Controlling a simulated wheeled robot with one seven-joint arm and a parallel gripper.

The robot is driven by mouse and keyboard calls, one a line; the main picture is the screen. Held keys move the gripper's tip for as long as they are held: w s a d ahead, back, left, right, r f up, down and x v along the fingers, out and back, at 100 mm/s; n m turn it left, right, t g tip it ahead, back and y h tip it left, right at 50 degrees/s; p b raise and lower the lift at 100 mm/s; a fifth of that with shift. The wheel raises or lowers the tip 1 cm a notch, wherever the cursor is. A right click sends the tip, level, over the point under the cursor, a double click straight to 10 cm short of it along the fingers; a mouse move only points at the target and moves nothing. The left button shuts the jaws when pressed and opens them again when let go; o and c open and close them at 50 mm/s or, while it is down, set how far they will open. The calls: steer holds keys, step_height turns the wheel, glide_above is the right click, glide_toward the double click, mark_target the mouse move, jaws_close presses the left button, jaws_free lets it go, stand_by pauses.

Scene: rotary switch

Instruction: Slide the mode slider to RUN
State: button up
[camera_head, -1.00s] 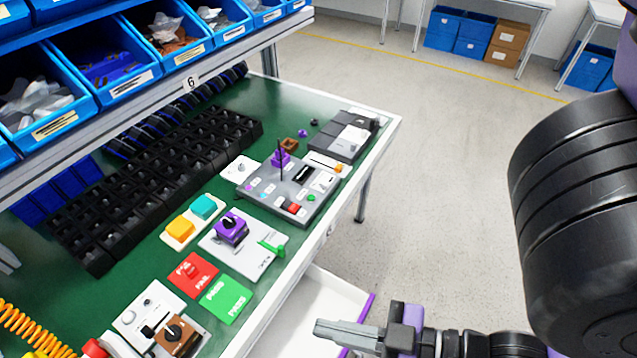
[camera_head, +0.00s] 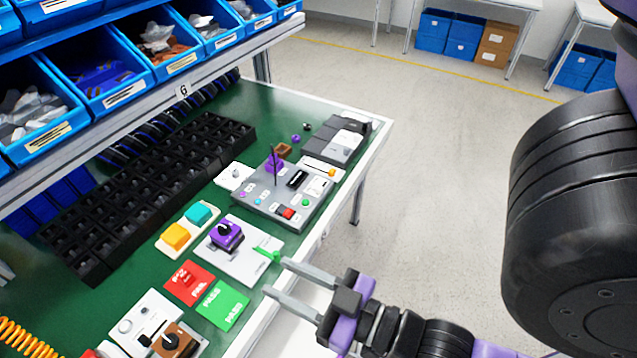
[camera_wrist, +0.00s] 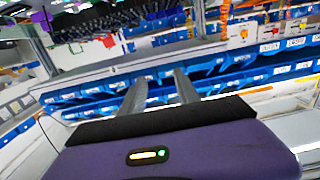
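No lettering is readable, so I cannot tell for certain which control is the mode slider. A white panel (camera_head: 240,262) on the green bench carries a purple rotary knob (camera_head: 227,234) and a green handle (camera_head: 269,254) at its right edge. A small white plate with an orange knob (camera_head: 331,172) sits farther back. My gripper (camera_head: 275,276) is open and empty, its two fingers apart, by the bench's front edge just in front of the green handle. Its fingers also show apart in the wrist view (camera_wrist: 162,92), with no control between them.
A grey control box (camera_head: 262,206) with a thin upright rod stands beyond the white panel. Red (camera_head: 189,281) and green (camera_head: 222,305) cards lie nearer. Black trays (camera_head: 95,225) and blue bins (camera_head: 105,90) line the back.

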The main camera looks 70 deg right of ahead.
steer(key=w+d+f+m+g+h+p, duration=0.15)
steer(key=w+d, duration=0.35)
steer(key=d, duration=0.5)
steer(key=w+d+f+m+g+h, duration=0.1)
steer(key=w+d+f+g+h, duration=0.2)
steer(key=w+d, duration=0.55)
steer(key=w+d+f+m+g+h+p, duration=0.1)
steer(key=w+d+f+g+h, duration=0.15)
steer(key=d, duration=0.95)
steer(key=d+g+y, duration=0.3)
steer(key=d+g, duration=0.1)
steer(key=d, duration=1.1)
steer(key=n+g+y, duration=0.3)
steer(key=g+y, duration=0.3)
steer(key=y, duration=0.2)
glide_above(319, 188)
step_height(319, 188, down, 5)
steer(key=shift+w+d+p, duration=0.1)
steer(key=shift+d+p, duration=0.05)
steer(key=shift+p, duration=0.25)
steer(key=shift+f, duration=0.2)
step_height(319, 188, down, 7)
steer(key=shift+f+p, duration=0.2)
steer(key=shift+p, duration=0.25)
steer(key=shift+c, duration=0.5)
